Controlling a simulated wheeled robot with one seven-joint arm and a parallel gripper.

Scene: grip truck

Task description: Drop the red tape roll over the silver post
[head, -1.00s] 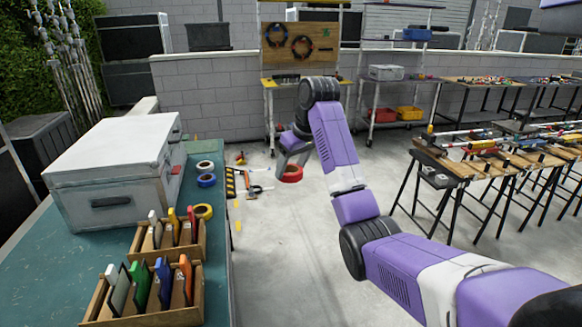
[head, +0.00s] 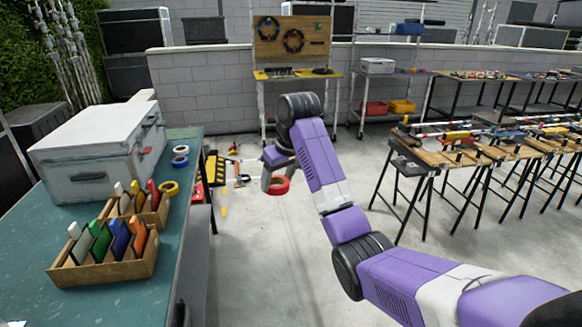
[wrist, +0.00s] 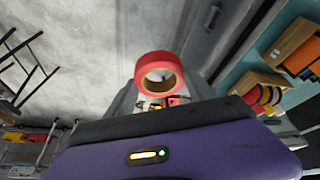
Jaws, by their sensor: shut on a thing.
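The red tape roll (head: 277,187) is held at the tip of my gripper (head: 272,178), off to the right of the green bench and above the floor. In the wrist view the red tape roll (wrist: 158,58) sits between the fingers of my gripper (wrist: 162,95), its hole partly facing the camera. My gripper is shut on the roll. I cannot make out the silver post in either view.
The green bench (head: 110,300) at left carries a white case (head: 95,155), wooden racks of coloured items, and white, blue and yellow tape rolls (head: 170,188). A workbench with a pegboard (head: 293,40) stands at the back wall. Trestle tables (head: 440,157) stand right; grey floor lies between.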

